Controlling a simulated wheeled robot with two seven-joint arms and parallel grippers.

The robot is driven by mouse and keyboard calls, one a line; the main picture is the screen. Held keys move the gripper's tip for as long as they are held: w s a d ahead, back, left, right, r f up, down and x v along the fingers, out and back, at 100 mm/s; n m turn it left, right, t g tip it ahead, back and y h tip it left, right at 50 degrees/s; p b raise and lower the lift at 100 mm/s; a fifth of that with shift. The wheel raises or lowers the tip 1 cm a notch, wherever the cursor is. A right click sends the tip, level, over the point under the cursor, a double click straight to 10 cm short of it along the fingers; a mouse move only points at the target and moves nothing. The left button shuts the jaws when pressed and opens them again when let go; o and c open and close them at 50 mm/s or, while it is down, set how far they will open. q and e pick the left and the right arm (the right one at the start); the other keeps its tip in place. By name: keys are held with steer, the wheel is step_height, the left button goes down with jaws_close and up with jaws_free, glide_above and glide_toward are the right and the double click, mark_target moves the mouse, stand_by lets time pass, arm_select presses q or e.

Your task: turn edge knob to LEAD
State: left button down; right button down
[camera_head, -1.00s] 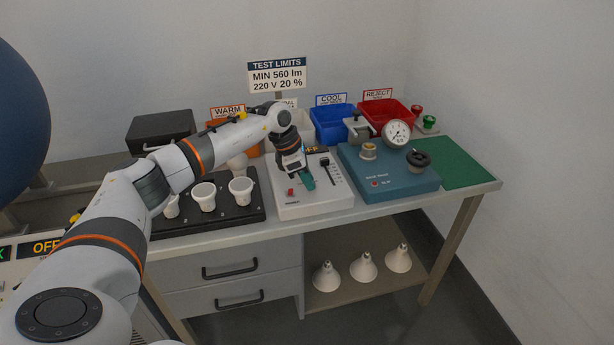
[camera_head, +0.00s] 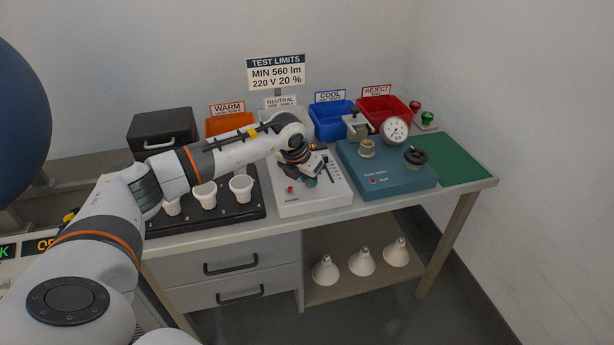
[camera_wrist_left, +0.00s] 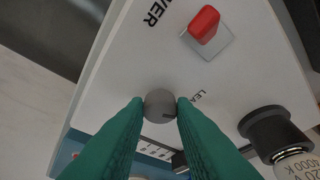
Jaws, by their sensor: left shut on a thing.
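The grey round edge knob (camera_wrist_left: 160,104) sits on the white control box (camera_head: 303,208). In the left wrist view it is between the two green fingertips of my left gripper (camera_wrist_left: 160,102), which is shut on it. A partly hidden label starting "LEA" is printed beside the knob. A dark mark shows on the knob's lower side, but I cannot tell exactly where it points. My right gripper is not in view.
A red power switch (camera_wrist_left: 204,24) stands near the knob. A dark-based lamp marked 220 V 4000 K (camera_wrist_left: 293,160) is close at right. A teal tester (camera_head: 395,184) with a gauge is right of the box; a black tray (camera_head: 225,217) with white cups is left.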

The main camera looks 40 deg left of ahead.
arm_select(q)
steer(key=shift+n+y, duration=0.3)
steer(key=shift+n, duration=0.4)
steer(key=c, duration=1.2)
jaws_free()
steer(key=b+v, duration=0.1)
steer(key=v, duration=1.1)
steer(key=shift+b, duration=0.3)
steer(key=shift+w+d, duration=0.1)
steer(key=shift+d, duration=0.05)
